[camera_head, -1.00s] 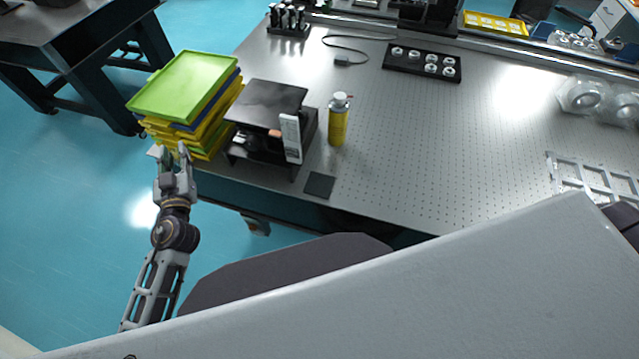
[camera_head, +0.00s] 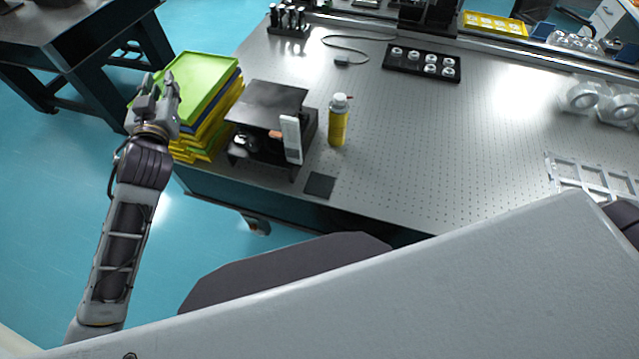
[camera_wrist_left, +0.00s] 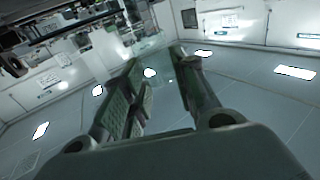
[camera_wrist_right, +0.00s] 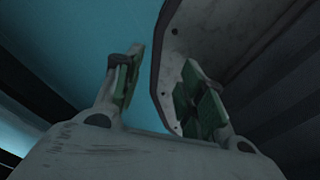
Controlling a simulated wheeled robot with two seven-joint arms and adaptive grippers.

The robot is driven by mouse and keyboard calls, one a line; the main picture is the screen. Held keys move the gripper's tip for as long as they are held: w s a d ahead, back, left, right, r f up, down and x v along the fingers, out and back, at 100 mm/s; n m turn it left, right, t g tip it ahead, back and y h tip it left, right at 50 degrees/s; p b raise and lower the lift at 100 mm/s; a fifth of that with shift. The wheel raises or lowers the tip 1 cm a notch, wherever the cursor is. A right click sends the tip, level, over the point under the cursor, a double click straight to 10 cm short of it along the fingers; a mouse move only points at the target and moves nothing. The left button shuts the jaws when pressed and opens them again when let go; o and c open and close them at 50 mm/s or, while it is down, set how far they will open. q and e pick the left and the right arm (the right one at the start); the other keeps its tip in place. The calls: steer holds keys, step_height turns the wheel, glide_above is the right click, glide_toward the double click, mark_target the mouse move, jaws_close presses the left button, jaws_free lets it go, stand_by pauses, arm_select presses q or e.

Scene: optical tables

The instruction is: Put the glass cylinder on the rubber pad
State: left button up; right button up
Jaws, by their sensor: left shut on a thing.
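The rubber pad (camera_head: 319,186) is a small dark square lying flat near the front edge of the perforated table, with nothing on it. My left gripper (camera_head: 158,88) is raised in front of the tray stack, fingers pointing upward, well to the left of the pad. In the left wrist view its fingers (camera_wrist_left: 158,85) are apart, shut on a clear, faint thing between them, which looks like the glass cylinder (camera_wrist_left: 151,56); its outline is hard to make out. My right gripper (camera_wrist_right: 162,85) shows only in its wrist view, fingers apart, with no held thing visible.
A stack of green, blue and yellow trays (camera_head: 205,75) stands at the table's left end. A black shelf (camera_head: 268,100) with a white device (camera_head: 291,138) and a yellow bottle (camera_head: 338,122) stand behind the pad.

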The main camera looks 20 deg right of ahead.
arm_select(q)
steer(key=d+r+m+g+h, duration=0.1)
steer(key=d+r+m+h, duration=0.1)
steer(key=d+r, duration=0.45)
steer(key=d+r+m+h, duration=0.1)
steer(key=d+r+h, duration=0.25)
steer(key=r, duration=0.55)
steer(key=s+d+r+m+g+h+p, duration=0.1)
steer(key=s+d+r+m+g+h, duration=0.1)
steer(key=d, duration=0.4)
steer(key=s+d+r+m+g+h+p, duration=0.1)
steer(key=s+d+r+m+h, duration=0.15)
steer(key=d, duration=0.35)
steer(key=s+d+f+m+g+h, duration=0.1)
steer(key=s+d+f+g, duration=0.1)
steer(key=f, duration=0.5)
steer(key=s+d+f+m+g+h, duration=0.2)
steer(key=s+d+f, duration=0.2)
steer(key=f, duration=0.3)
steer(key=s+d+f+m+g+h, duration=0.1)
steer(key=s+d+f+g, duration=0.1)
steer(key=f, duration=0.5)
steer(key=s+d, duration=0.1)
steer(key=s, duration=0.1)
steer(key=shift+s+m+g+h, duration=0.3)
steer(key=shift+s+m+h, duration=0.05)
steer(key=shift+h, duration=0.05)
arm_select(e)
steer(key=shift+s+r, duration=0.2)
steer(key=shift+r, duration=0.85)
